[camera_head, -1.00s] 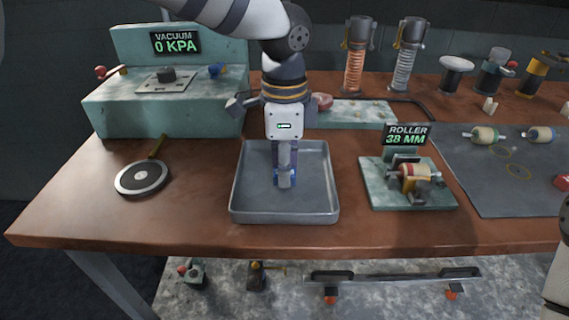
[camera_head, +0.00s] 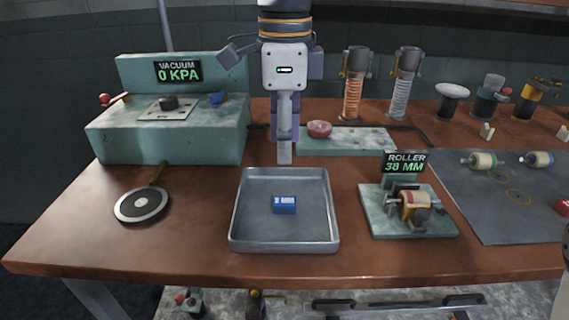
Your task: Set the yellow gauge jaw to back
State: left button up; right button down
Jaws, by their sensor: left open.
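My left gripper (camera_head: 284,158) hangs above the back edge of the grey metal tray (camera_head: 236,212), fingers pointing down. It is open and holds nothing. A small blue box (camera_head: 284,204) with white lettering lies in the tray, below and apart from the fingers. The green roller gauge (camera_head: 376,220) stands right of the tray under a display (camera_head: 404,162) reading "ROLLER 38 MM". A cream and red roller (camera_head: 414,199) sits in it. Dark and yellowish parts crowd around the roller, so I cannot tell the yellow jaw's setting. My right gripper is not in view.
The green vacuum station (camera_head: 170,142) stands back left, reading 0 KPA. A green plate (camera_head: 355,141) with a pink round piece (camera_head: 319,129) is behind. A grey mat (camera_head: 500,220) with rollers lies right.

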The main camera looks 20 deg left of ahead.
aim_at(415, 215)
jog(key=k, duration=1)
